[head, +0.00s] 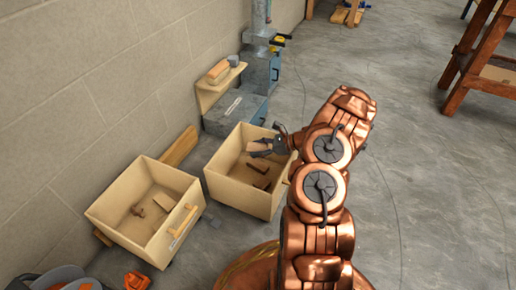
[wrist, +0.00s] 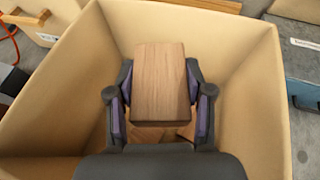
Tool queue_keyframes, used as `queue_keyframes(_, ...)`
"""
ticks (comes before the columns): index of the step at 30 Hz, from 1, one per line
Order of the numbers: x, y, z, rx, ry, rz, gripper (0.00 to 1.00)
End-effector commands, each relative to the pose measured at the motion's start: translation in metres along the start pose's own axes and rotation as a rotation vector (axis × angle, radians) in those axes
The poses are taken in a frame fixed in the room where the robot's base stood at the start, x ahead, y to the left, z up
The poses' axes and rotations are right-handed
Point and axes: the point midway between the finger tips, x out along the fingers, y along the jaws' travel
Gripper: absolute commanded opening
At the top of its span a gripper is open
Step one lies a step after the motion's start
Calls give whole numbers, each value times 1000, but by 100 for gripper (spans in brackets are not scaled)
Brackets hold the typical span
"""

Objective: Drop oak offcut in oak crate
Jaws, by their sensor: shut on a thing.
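My gripper (head: 268,147) reaches in over the right-hand crate (head: 230,189), a pale open-topped wooden box. In the wrist view my gripper (wrist: 161,95) is shut on a brown wood offcut (wrist: 160,75), with one finger against each side. The block is inside the outline of the crate walls (wrist: 250,85). Its wood type cannot be told for sure. Darker brown pieces (head: 262,184) lie on the crate floor. In the wrist view the block and gripper hide most of the floor. No readable label shows which crate is for oak.
A second pale crate (head: 117,222) stands to the left with a few wood pieces inside and a light wooden handle (head: 184,220). A grey-blue machine (head: 235,112) stands behind by the wall. A brown bench (head: 478,60) is at far right. The floor on the right is clear.

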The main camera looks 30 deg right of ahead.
Motion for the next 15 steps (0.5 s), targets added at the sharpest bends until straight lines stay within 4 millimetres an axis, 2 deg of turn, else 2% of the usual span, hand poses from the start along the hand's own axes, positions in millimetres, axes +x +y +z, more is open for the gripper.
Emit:
queue_keyframes(3,0,0,1,0,0,0,16)
queue_keyframes(4,0,0,1,0,0,0,53)
queue_keyframes(12,0,0,1,0,0,0,80)
queue_keyframes(15,0,0,1,0,0,0,80)
